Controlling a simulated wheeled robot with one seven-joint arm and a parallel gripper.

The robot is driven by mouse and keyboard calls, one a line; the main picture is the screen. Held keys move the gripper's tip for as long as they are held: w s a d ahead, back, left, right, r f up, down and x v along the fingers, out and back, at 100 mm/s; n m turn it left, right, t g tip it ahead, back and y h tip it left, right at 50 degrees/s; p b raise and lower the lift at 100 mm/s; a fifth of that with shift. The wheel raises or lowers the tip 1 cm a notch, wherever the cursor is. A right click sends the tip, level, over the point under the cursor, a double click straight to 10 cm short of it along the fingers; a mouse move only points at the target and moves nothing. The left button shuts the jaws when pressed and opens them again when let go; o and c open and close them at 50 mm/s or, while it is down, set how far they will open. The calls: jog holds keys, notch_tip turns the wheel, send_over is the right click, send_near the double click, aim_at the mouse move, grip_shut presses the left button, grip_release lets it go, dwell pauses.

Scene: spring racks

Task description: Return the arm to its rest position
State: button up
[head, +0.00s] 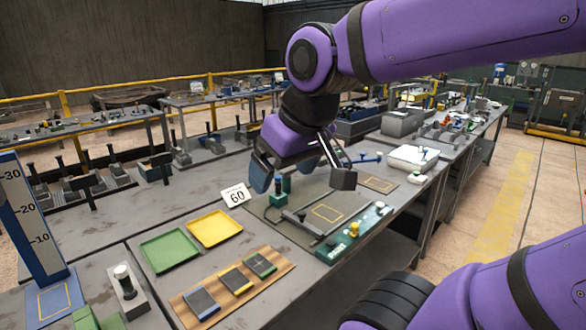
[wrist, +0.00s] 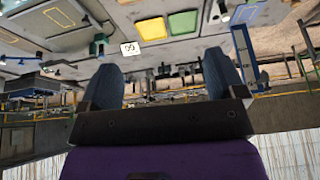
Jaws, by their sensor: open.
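My purple arm reaches in from the upper right of the head view and bends down over the workbench (head: 150,215). My gripper (head: 297,172) hangs above the bench, near the back of a grey mat (head: 270,205). Its two blue-grey fingers are spread, with nothing between them. The wrist view also shows my gripper (wrist: 164,75) with the fingers wide apart and the scene upside down. A small green device with a dark knob (head: 278,190) stands just below the fingers in the head view; whether they touch it cannot be told.
A white "60" card (head: 236,195), yellow tray (head: 215,229) and green tray (head: 170,250) lie left of the mat. A wooden board (head: 272,265) with three blocks lies in front. A blue scale column (head: 30,215) stands at far left. A walkway (head: 500,210) is clear at right.

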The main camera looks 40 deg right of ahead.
jog(key=shift+s+a+r, duration=0.1)
jog(key=shift+s+r, duration=0.1)
jog(key=shift+s, duration=0.4)
jog(key=shift+s+r, duration=0.15)
jog(key=shift+s, duration=0.4)
dwell(0.4)
